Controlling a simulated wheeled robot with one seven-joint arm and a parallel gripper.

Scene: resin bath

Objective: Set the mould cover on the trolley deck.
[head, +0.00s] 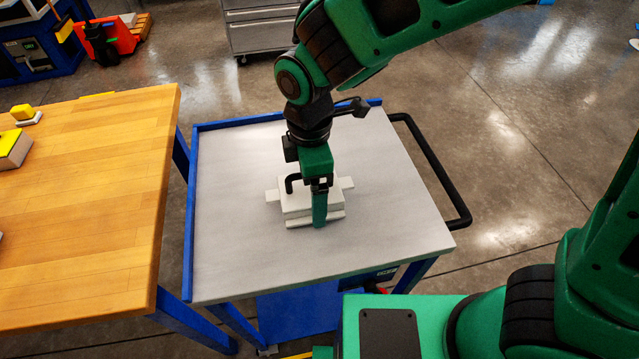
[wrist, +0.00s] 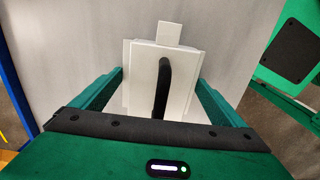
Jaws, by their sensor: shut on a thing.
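The mould cover (head: 297,207) is a white stepped block with end tabs and a black bent handle on top. It is at the middle of the grey trolley deck (head: 390,215), level and upright. It appears to rest on the deck, though a small gap beneath is hard to rule out. My gripper (head: 318,200) points down over it, shut on the cover. In the wrist view, the cover (wrist: 150,80) sits between the two green fingers, with the handle between them. In the head view, one finger hides part of the cover's near side, and the far finger is hidden.
The trolley has a blue raised rim (head: 190,215) at left and back and a black push handle (head: 440,180) at right. The deck around the cover is bare. A wooden bench (head: 90,200) with yellow and white pieces stands close on the left. A grey cabinet (head: 262,28) stands behind.

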